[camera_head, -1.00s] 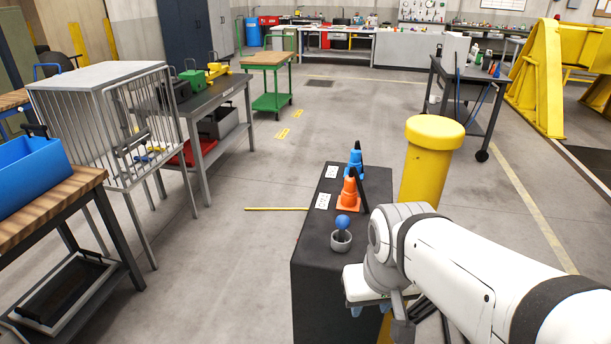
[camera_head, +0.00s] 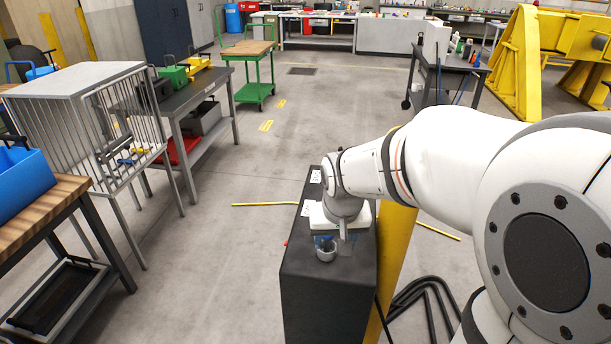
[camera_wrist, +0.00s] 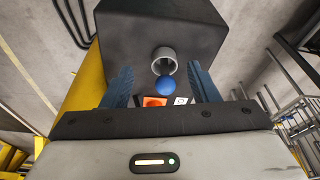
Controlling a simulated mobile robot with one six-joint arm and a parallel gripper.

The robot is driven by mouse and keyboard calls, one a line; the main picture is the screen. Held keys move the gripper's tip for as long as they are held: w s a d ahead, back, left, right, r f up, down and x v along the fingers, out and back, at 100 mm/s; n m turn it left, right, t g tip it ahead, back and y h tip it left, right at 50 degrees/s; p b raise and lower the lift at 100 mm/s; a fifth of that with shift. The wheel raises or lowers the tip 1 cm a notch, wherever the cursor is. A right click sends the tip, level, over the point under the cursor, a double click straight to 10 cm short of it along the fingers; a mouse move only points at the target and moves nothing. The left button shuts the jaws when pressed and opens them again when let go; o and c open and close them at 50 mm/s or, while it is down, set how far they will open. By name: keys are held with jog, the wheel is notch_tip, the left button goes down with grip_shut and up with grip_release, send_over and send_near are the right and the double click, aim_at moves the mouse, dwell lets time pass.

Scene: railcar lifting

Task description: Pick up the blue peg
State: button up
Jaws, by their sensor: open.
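The blue peg (camera_wrist: 166,84) shows its round blue head in the wrist view, at the mouth of a grey cup (camera_wrist: 163,62). The cup (camera_head: 326,254) stands on the black pedestal (camera_head: 318,290) in the head view; there the peg's head is mostly hidden by my gripper. My gripper (camera_wrist: 161,72) is open, with one blue finger on each side of the peg's head in the picture and visible gaps to both. In the head view my gripper (camera_head: 334,234) is over the pedestal, just above and behind the cup. I cannot tell its exact height above the peg.
An orange thing (camera_wrist: 154,101) and a white marked card (camera_wrist: 181,100) show past the peg in the wrist view. A yellow post (camera_head: 393,250) stands right beside the pedestal. A barred cage (camera_head: 85,125) and a workbench stand left; the floor between is clear.

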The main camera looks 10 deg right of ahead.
jog(key=p, duration=0.2)
send_near(327, 241)
jog(key=shift+w+p+x, duration=0.1)
jog(key=shift+p+x, duration=0.3)
jog(key=shift+x, duration=1.7)
jog(key=shift+w+p+x, duration=0.15)
jog(key=shift+p+x, duration=0.25)
jog(key=shift+x, duration=1.75)
jog(key=shift+d+r, duration=0.1)
jog(key=shift+d, duration=0.05)
jog(key=shift+c, duration=0.4)
jog(key=c, duration=1)
jog(key=shift+o, duration=0.2)
